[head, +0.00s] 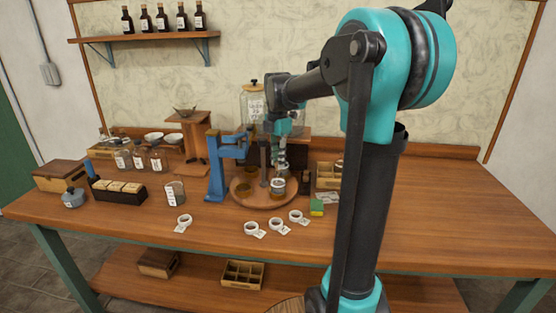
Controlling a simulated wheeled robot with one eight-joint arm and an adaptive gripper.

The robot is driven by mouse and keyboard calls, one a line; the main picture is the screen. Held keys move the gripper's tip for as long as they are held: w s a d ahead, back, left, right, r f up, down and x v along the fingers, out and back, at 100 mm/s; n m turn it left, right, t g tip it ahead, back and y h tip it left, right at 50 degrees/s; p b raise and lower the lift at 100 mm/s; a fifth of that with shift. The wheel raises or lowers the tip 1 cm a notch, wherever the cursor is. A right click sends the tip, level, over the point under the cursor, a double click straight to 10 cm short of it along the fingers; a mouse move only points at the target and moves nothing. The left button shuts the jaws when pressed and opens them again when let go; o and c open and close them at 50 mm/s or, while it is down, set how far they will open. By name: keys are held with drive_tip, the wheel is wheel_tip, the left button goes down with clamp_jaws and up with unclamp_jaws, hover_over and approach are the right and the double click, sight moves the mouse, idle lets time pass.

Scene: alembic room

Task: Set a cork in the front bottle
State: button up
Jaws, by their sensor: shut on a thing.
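A round wooden tray (262,203) stands on the bench and carries several small glass vessels around a dark post. The front bottle (278,188), clear with a pale label, stands at the tray's front right. Another clear vessel (283,171) stands just behind it. My gripper (283,158) points down over the back right of the tray, close above that rear vessel. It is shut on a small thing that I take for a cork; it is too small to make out. I cannot tell whether it touches the vessel below.
A blue press (216,170) stands close left of the tray. A compartment box (328,177) stands right. The bench's right side is clear.

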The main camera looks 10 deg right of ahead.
drive_tip(key=shift+f, duration=0.6)
idle(0.7)
drive_tip(key=o, duration=0.7)
drive_tip(key=shift+o, duration=0.3)
drive_tip(key=o, duration=0.4)
drive_tip(key=shift+r, duration=0.1)
drive_tip(key=shift+r, duration=3.4)
